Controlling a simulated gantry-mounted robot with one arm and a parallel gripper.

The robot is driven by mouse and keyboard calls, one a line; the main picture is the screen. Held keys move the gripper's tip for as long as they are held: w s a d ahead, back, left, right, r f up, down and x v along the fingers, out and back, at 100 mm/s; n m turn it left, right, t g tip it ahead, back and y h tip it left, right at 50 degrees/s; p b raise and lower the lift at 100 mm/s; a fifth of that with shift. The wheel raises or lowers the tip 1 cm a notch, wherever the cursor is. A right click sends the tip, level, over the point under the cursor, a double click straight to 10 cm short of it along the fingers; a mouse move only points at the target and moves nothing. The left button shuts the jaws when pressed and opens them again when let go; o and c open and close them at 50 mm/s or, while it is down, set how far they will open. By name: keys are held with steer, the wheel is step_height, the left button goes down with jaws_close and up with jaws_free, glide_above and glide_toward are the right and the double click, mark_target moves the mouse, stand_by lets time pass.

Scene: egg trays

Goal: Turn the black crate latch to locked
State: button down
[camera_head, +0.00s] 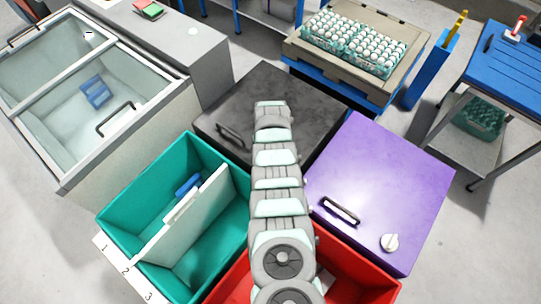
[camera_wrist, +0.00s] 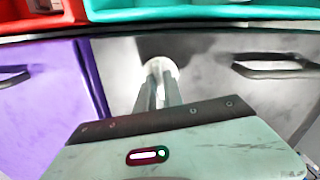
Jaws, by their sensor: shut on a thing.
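The black crate (camera_head: 325,95) has its lid closed, with a dark handle (camera_head: 233,135) left of my arm. My arm lies across this crate in the head view and hides its latch and my gripper there. In the wrist view, the crate lid (camera_wrist: 215,62) looks grey, with the handle (camera_wrist: 272,66) at right. The round white latch knob (camera_wrist: 158,67) is at the fingertips of my gripper (camera_wrist: 160,82). The two fingers are close together, shut on the knob. The fingers cover part of it, so I cannot tell its turn angle.
A closed purple crate (camera_head: 375,180) with its own white knob (camera_head: 390,242) stands at right. An open teal crate (camera_head: 120,207) with a divider is at left, and a red crate (camera_head: 375,288) in front. Egg trays (camera_head: 352,45) sit behind; a glass-topped chest (camera_head: 150,140) is far left.

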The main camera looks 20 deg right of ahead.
steer(key=shift+m, duration=1)
steer(key=c, duration=1.5)
jaws_free()
steer(key=shift+o, duration=0.2)
step_height(320, 180, up, 3)
steer(key=shift+r+p, duration=0.2)
steer(key=shift+p, duration=0.95)
step_height(320, 180, up, 7)
steer(key=shift+r, duration=0.2)
